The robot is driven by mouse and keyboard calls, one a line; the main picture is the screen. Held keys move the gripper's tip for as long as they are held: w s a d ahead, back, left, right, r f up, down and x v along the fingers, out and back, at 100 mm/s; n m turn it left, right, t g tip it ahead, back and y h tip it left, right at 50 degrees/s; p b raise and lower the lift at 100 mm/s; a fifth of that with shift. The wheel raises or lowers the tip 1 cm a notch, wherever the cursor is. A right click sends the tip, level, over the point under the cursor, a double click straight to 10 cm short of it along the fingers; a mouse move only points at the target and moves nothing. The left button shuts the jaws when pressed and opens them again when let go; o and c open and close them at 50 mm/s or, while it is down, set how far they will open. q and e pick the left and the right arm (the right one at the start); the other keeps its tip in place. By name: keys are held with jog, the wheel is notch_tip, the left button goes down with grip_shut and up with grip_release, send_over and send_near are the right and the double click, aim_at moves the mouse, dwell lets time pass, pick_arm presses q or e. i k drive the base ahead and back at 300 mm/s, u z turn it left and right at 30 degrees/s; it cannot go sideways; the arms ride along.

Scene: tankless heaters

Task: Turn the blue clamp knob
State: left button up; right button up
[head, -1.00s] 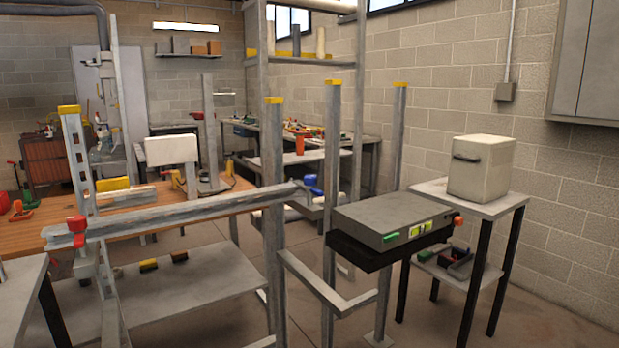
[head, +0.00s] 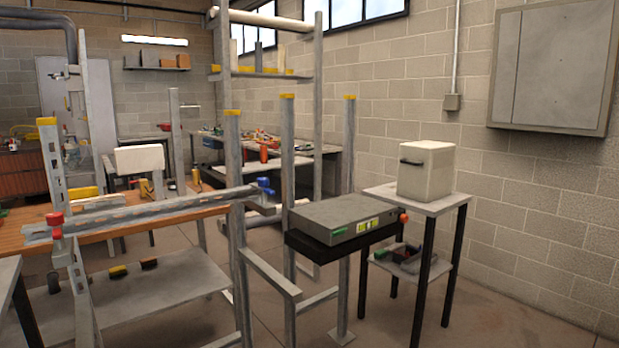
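The blue clamp knob (head: 265,186) shows in the head view at the right end of a long grey metal bar (head: 150,212). The bar runs level across upright posts at the left and middle. At its left end are red parts, one on top (head: 54,218) and one just below. The far side of the blue knob is hidden. Neither of my grippers is in the head view, so their place relative to the knob does not show.
A grey flat box (head: 340,214) on a black support stands right of the knob. Metal posts (head: 235,200) rise close beside the knob. A small table (head: 425,200) carries a cream box (head: 427,170). A wooden bench (head: 130,228) lies behind the bar. Concrete floor is bare at lower right.

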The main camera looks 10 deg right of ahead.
aim_at(262, 182)
jog(key=z, duration=0.85)
jog(key=i, duration=0.9)
jog(key=z, duration=0.35)
jog(key=i, duration=0.9)
jog(key=u, duration=0.5)
